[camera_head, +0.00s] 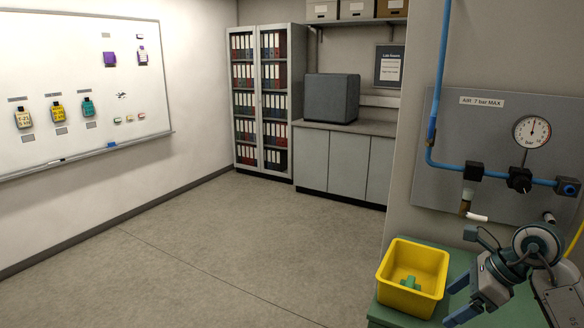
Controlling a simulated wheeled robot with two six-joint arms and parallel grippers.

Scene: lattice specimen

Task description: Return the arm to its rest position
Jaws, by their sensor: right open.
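My right gripper (455,301) is at the lower right, its blue fingers apart and pointing down and left. It is empty, just right of a yellow bin (388,289) that stands on a green surface (458,262). A small green piece (410,283) lies inside the bin. My right arm comes in from the right edge, in front of the wall panel's lower part. My left gripper is out of the picture.
A grey panel (450,130) with a blue air pipe (440,60), a gauge (532,131) and valves is on the wall above the arm. A whiteboard (60,90) hangs at left. The floor (230,250) between is clear. Cabinets (335,165) stand at the back.

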